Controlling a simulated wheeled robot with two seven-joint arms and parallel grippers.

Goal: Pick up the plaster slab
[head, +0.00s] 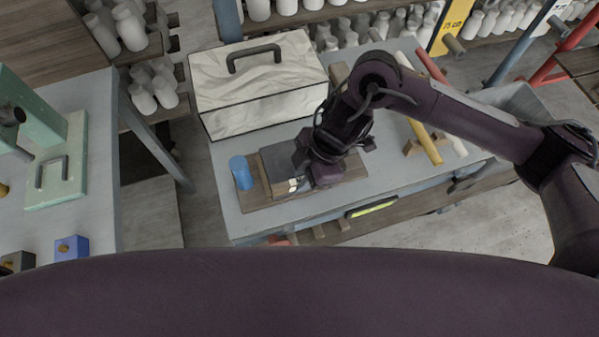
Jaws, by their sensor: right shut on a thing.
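A grey, flat-topped block (278,160), which best fits the plaster slab, is at a wooden board (256,195) on the grey worktable. My right gripper (298,184) points down at the block's right side and is shut on it as far as I can tell. The gripper and wrist cover the block's right part, and the fingertips are hard to make out. A small pale patch shows by the fingers. I cannot tell whether the block touches the board or is raised. My left gripper is not in view.
A blue cylinder (241,173) stands close left of the block. A large white, wrinkled-looking box with a dark handle (260,95) stands behind. A yellow-handled tool (426,143) lies to the right. A side bench (95,150) holds a green press. Shelves of white bottles line the back.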

